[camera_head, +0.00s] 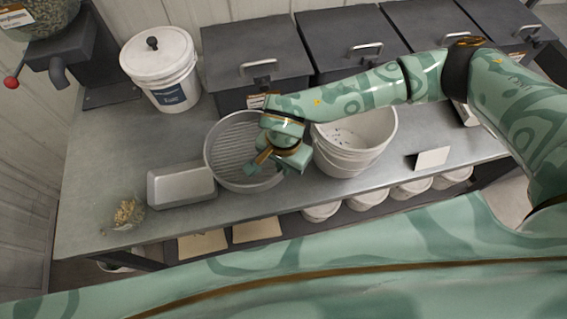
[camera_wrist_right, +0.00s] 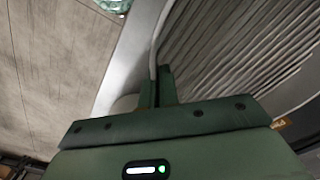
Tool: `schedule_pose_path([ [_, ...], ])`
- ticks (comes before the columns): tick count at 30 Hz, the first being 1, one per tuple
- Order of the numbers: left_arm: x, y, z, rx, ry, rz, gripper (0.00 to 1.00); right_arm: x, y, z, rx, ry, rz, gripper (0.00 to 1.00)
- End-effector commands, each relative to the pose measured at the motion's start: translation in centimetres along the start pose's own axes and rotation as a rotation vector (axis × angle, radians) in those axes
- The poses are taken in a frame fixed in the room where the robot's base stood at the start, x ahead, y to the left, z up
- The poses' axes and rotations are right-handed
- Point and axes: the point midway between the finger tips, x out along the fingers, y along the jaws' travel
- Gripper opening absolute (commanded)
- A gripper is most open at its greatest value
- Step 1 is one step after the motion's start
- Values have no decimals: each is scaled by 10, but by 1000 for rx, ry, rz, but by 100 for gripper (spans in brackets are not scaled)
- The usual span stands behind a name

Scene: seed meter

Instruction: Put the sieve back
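The sieve (camera_head: 222,158) is a round grey metal pan with a ridged bottom, near the front middle of the metal bench. Its ridged bottom (camera_wrist_right: 235,55) fills the right of the right wrist view. My right gripper (camera_head: 268,168) is at the sieve's front right side. In the right wrist view my right gripper's fingers (camera_wrist_right: 158,88) are close together with the sieve's rim running between them, shut on it. I cannot tell whether the sieve touches the bench. My left gripper is not in view.
A rectangular metal pan (camera_head: 181,186) is left of the sieve, and a stack of white bowls (camera_head: 350,150) is right. A lidded white bucket (camera_head: 162,70) and dark bins (camera_head: 258,60) stand behind.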

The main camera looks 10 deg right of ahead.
Motion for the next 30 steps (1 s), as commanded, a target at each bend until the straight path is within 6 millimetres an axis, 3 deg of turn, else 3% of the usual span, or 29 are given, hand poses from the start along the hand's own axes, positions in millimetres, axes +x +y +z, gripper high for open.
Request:
schedule_pose_path([
  [20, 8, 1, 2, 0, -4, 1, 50, 11, -1, 0, -1, 0, -2, 0],
  [23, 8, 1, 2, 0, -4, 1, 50, 11, 0, 0, 0, 0, -1, 24],
  [30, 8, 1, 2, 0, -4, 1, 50, 11, 0, 0, 0, 0, -1, 24],
])
